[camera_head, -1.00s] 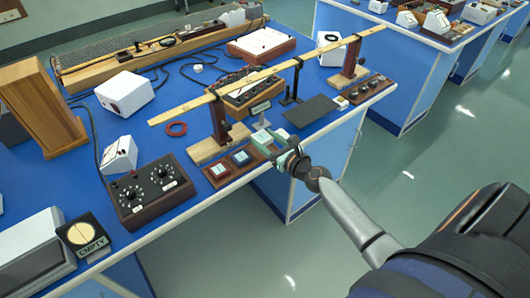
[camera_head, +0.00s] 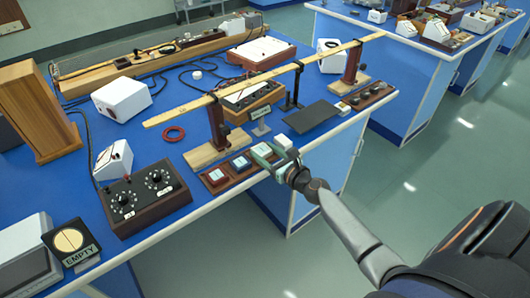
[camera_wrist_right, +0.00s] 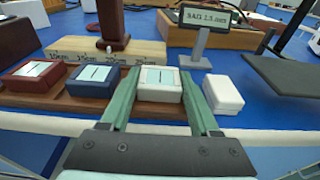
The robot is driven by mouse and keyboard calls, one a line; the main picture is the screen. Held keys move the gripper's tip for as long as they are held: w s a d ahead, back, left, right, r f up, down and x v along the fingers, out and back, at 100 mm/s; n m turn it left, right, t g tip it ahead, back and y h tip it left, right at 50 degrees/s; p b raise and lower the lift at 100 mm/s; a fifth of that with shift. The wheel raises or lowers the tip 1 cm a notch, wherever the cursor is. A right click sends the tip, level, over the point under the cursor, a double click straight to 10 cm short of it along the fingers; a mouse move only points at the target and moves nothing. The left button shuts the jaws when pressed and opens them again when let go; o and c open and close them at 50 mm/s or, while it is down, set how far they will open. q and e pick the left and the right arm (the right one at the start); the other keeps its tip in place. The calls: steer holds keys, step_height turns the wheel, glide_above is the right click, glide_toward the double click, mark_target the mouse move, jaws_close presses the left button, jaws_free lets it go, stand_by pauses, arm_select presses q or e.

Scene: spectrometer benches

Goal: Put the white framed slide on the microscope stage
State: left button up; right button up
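The white framed slide (camera_wrist_right: 160,85) sits in the right-hand place of a small brown wooden rack (camera_wrist_right: 65,101), beside a red framed slide (camera_wrist_right: 36,75) and a blue framed slide (camera_wrist_right: 97,78). The rack also shows in the head view at the bench's front edge. My right gripper (camera_wrist_right: 159,92) has its two green fingers apart, one on each side of the white slide. Whether the fingers touch its frame is hard to tell. In the head view, my right gripper (camera_head: 273,158) partly hides the slide. My left gripper and a microscope stage are not in view.
A plain white block (camera_wrist_right: 222,93) stands close to the right finger. A sign on a stand (camera_wrist_right: 202,20) and a wooden block are behind the rack. A dark control box with knobs (camera_head: 143,198) lies left. The aisle floor is clear.

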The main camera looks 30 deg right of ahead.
steer(key=o, duration=0.4)
steer(key=shift+o, duration=0.2)
